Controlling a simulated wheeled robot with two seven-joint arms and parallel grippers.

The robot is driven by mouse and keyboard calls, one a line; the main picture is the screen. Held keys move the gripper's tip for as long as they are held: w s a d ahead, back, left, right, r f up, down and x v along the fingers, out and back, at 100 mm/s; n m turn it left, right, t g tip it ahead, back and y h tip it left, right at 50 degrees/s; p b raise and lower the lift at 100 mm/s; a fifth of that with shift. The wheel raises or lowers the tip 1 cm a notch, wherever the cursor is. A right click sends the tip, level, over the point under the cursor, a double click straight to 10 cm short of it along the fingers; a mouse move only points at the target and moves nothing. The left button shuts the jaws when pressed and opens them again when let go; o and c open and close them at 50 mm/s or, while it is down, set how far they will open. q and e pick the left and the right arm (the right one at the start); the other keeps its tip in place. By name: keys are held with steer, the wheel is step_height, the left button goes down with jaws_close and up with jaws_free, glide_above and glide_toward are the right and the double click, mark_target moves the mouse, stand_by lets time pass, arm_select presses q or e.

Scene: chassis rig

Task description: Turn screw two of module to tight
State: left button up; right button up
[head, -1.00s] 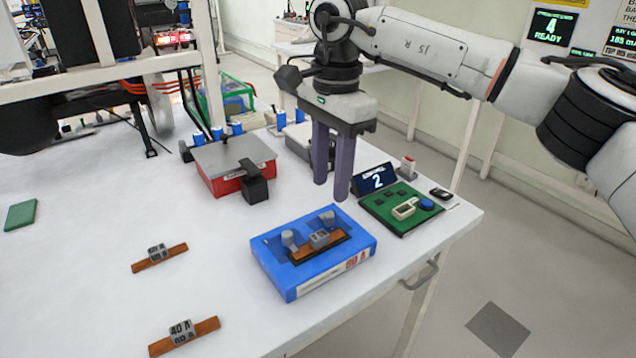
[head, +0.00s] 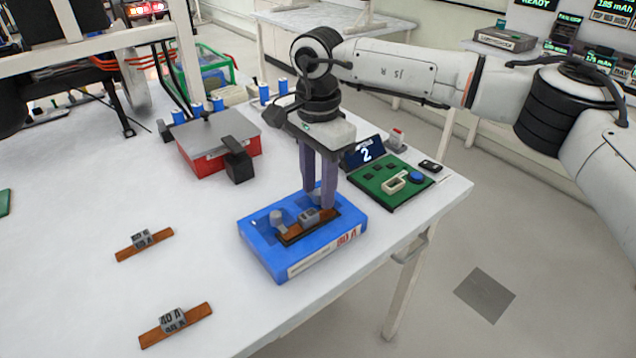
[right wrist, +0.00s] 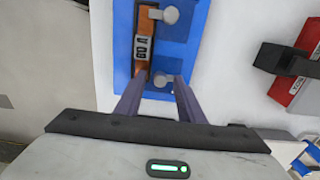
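The blue module (head: 262,250) lies on the white table, with a brown strip and grey block (head: 308,215) on top. One grey screw knob (head: 276,218) stands at the left of the strip. The other screw knob (head: 315,195) is at the right, partly hidden by my right gripper (head: 318,198). The right gripper points down, its fingers apart. In the right wrist view, the gripper (right wrist: 157,84) has its fingertips on either side of the near screw knob (right wrist: 163,79). Contact cannot be told. The far knob (right wrist: 170,14) is clear. My left gripper is not in view.
A red box with a grey lid (head: 215,145) stands behind left. Two loose brown strips (head: 145,244) (head: 176,325) lie at left, with clear table around them.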

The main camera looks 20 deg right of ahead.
jaws_close()
